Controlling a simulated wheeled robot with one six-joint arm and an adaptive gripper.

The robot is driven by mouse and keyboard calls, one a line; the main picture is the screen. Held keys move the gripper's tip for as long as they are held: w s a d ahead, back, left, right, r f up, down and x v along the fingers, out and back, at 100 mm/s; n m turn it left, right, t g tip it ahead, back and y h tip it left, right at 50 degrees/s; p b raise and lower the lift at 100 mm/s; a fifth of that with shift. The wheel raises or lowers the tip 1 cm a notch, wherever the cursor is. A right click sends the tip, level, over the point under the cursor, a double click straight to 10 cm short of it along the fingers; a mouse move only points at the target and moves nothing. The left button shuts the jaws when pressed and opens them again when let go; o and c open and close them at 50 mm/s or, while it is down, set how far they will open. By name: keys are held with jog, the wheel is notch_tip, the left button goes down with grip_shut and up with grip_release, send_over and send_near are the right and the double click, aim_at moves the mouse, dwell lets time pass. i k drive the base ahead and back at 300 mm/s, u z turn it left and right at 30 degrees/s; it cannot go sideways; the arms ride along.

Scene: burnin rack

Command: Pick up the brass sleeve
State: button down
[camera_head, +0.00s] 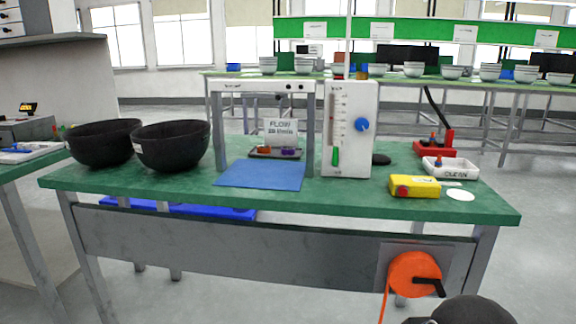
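I cannot make out a brass sleeve for certain. A small tray (262,155) under the FLOW sign (281,132) holds a small orange-brown piece (267,149) and a purple piece (289,151), too small to identify. A white tray marked CLEAN (455,173) at the table's right holds a small blue and red piece (437,161). My gripper is not in view; a dark rounded shape at the bottom right edge seems to be part of my arm.
The green table (130,187) carries two black bowls (172,146), a blue mat (260,174) under a white frame, a white gauge panel (349,130), a yellow box (414,186) and a red stand (435,149). An orange reel (414,274) hangs in front. The front left tabletop is clear.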

aim_at(431, 142)
jog(key=u, duration=0.05)
jog(key=k, duration=0.5)
jog(key=u, duration=0.55)
jog(key=i, duration=1.35)
jog(key=z, duration=1.6)
